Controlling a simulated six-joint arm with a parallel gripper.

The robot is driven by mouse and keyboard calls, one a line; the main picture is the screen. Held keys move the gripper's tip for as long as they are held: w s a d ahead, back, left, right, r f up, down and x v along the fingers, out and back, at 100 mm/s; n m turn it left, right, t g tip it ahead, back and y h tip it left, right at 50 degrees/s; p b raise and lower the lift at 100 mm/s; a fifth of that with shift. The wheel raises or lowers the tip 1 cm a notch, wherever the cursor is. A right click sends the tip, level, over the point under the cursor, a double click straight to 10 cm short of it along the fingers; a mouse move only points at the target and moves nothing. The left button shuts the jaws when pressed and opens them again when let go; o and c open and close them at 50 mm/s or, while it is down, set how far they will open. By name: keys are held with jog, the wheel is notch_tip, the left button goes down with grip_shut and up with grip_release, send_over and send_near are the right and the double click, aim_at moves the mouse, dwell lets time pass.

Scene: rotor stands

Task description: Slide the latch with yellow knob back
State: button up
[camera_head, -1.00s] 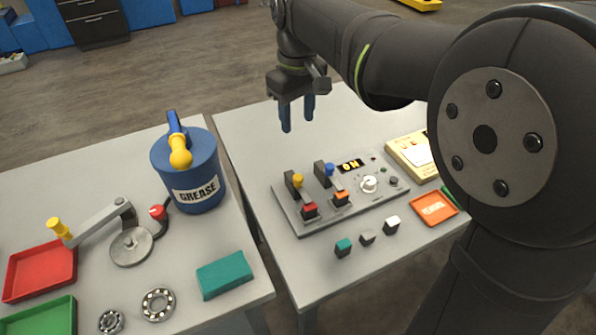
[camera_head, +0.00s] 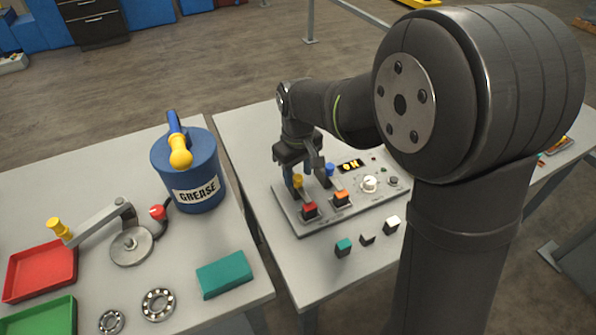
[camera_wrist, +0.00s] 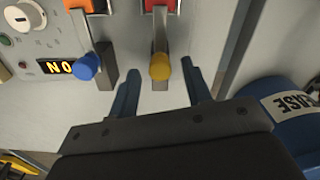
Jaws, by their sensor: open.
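The latch with the yellow knob (camera_head: 297,181) sits at the left of the grey control panel (camera_head: 372,205). In the wrist view the yellow knob (camera_wrist: 160,66) lies between the two blue fingers of my gripper (camera_wrist: 160,88), with space on both sides. My gripper (camera_head: 307,178) is open and low over the panel's left back part in the head view. A second latch with a blue knob (camera_head: 329,169) is just right of it; the blue knob (camera_wrist: 87,66) lies outside the left finger in the wrist view. The fingers partly hide the latches in the head view.
Red (camera_head: 310,209) and orange (camera_head: 341,197) blocks sit at the latches' front ends. A dial (camera_head: 369,184) and a lit display (camera_head: 350,165) are to the right. A blue grease bucket (camera_head: 190,170) stands on the left table. Small blocks lie before the panel.

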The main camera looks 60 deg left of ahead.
jog(key=shift+f, duration=0.15)
grip_shut()
jog(key=shift+a, duration=2.05)
grip_release()
notch_tip(320, 180, up, 18)
jog(key=shift+f, duration=0.25)
jog(key=shift+f, duration=0.1)
